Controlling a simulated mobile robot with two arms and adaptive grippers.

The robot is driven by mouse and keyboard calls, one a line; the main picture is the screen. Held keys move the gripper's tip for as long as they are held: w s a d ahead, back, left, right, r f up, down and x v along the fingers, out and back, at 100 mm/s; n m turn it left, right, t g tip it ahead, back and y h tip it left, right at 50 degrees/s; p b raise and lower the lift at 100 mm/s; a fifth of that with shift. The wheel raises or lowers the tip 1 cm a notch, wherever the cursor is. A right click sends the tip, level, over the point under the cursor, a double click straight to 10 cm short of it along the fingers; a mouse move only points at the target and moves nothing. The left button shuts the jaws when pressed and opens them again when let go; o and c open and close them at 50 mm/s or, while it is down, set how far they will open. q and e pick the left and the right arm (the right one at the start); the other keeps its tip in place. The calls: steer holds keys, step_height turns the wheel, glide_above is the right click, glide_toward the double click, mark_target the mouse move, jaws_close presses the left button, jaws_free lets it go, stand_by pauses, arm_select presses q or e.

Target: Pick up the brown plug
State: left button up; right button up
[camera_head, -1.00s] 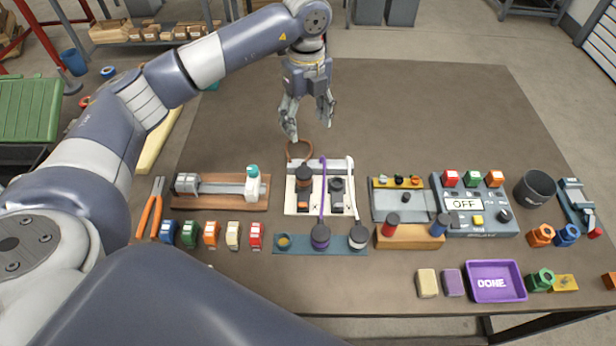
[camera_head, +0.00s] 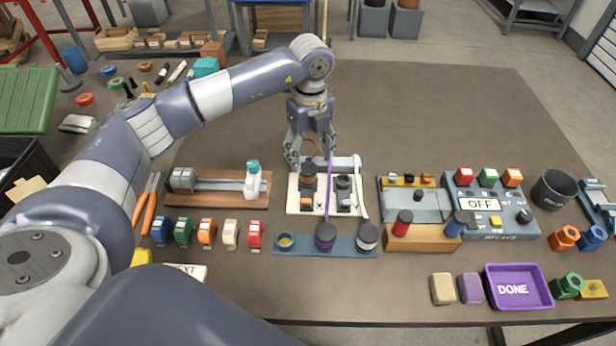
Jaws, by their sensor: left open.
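The brown plug (camera_head: 308,174) stands upright at the left of a white panel (camera_head: 293,207), with its brown cable looping behind it. My left gripper (camera_head: 311,160) points down, open and empty, just behind and above the brown plug. Its fingers look apart from the plug, though the exact gap is hard to tell. The fingers partly hide the brown cable. My right gripper is not in view.
A purple cable (camera_head: 328,185) and a white cable (camera_head: 359,180) run across the panel to a purple plug (camera_head: 325,236) and a white plug (camera_head: 367,236) on a blue strip (camera_head: 300,251). A black socket (camera_head: 343,185) is right of the brown plug. The table behind is clear.

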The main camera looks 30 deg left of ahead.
mark_target(308, 167)
arm_select(q)
steer(key=shift+f, duration=0.7)
steer(key=f+p, duration=0.2)
steer(key=f, duration=0.2)
steer(key=shift+a+f, duration=0.2)
steer(key=shift+f, duration=0.45)
steer(key=c, duration=1.3)
